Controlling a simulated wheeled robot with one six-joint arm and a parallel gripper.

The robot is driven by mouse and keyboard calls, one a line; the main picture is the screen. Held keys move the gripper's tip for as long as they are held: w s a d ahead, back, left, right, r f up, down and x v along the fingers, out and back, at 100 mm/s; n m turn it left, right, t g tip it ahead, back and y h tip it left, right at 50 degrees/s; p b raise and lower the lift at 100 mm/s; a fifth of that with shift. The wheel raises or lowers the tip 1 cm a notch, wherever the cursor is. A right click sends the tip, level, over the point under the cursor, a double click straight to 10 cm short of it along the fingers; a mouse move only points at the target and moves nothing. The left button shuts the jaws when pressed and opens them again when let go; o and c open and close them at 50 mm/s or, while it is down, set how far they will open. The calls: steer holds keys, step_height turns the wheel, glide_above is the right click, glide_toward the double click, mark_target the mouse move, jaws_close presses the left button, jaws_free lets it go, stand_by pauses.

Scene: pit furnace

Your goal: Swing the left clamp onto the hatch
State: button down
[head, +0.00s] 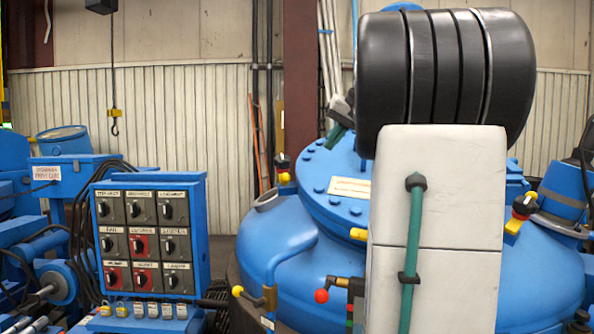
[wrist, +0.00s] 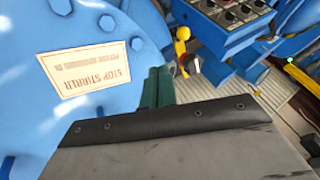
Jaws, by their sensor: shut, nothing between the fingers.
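The hatch (head: 322,205) is a round blue lid with bolts and a label on top of the blue furnace vessel. It fills the left of the wrist view (wrist: 95,30). The left clamp (head: 284,170), dark and red with a yellow end, stands at the hatch's left edge. In the wrist view, a yellow-ended part (wrist: 182,45) beside the hatch rim appears to be this clamp. My gripper (head: 335,136) has green fingers, shut and empty, above the hatch's back left. They also show in the wrist view (wrist: 157,86), close to the clamp in the picture; contact is unclear.
A similar right clamp (head: 520,212) sits at the hatch's right side. A control panel (head: 152,238) with several knobs stands at left. A red-knobbed lever (head: 322,296) is at the vessel's front. My arm hides much of the hatch. A hook (head: 115,122) hangs at back left.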

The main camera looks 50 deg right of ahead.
steer(key=w+a+r+x, duration=0.1)
steer(key=a+x, duration=0.1)
steer(key=x, duration=1)
steer(key=shift+w, duration=0.5)
